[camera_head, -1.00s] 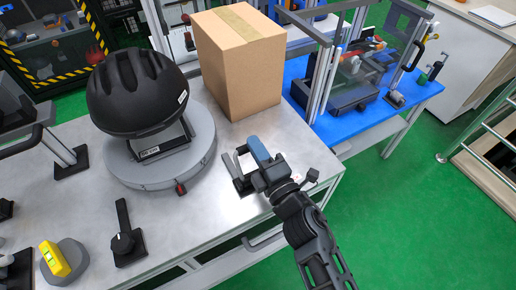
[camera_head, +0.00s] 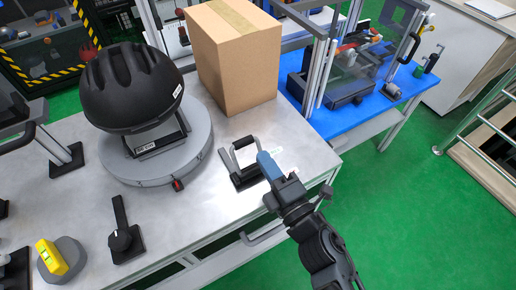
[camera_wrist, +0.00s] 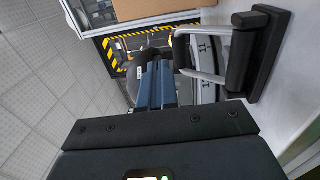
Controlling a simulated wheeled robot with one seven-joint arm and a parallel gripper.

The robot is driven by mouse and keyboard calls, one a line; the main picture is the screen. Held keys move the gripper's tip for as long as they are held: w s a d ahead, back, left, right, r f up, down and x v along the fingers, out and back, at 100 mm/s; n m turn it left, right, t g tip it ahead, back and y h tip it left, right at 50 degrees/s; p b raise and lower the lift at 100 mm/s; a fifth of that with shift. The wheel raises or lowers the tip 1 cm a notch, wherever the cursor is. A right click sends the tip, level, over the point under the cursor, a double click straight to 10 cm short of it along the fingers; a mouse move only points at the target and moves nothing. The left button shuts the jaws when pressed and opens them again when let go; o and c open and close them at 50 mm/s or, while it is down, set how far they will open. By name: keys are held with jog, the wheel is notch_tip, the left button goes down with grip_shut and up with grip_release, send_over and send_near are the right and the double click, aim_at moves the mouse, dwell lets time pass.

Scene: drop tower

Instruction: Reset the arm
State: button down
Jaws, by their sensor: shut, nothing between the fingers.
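My gripper (camera_head: 267,163) has blue fingers and is shut with nothing held. It sits at the front right edge of the grey table (camera_head: 190,215), just right of a small black stand with a metal handle (camera_head: 241,158). In the wrist view the blue fingers (camera_wrist: 158,75) are together. The handle (camera_wrist: 202,76) and its black base (camera_wrist: 262,50) lie right of them there. The fingers look apart from the handle, though the gap is hard to judge.
A black helmet (camera_head: 130,88) rests on a round grey turntable (camera_head: 200,150). A cardboard box (camera_head: 235,65) stands behind. A black lever (camera_head: 122,230) and a yellow block (camera_head: 52,257) are at front left. A blue table (camera_head: 350,115) stands at back right. Green floor (camera_head: 400,220) is clear at right.

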jog(key=shift+s+d, duration=0.4)
jog(key=shift+s, duration=0.2)
jog(key=shift+f, duration=0.1)
jog(key=s+d+m+h, duration=0.5)
jog(key=s+d+m, duration=0.6)
jog(key=s+d, duration=0.4)
jog(key=s+d+r+m+h, duration=0.3)
jog(key=s+r+m, duration=0.2)
jog(key=s+m, duration=0.2)
jog(key=s+d+r+m+g+h, duration=0.1)
jog(key=s+r+m, duration=0.4)
jog(key=s, duration=0.6)
jog(key=d+m+h, duration=0.1)
jog(key=d, duration=0.1)
jog(key=shift+d+r+m+h, duration=0.2)
jog(key=shift+d+m+h, duration=0.1)
jog(key=shift+m+h, duration=0.1)
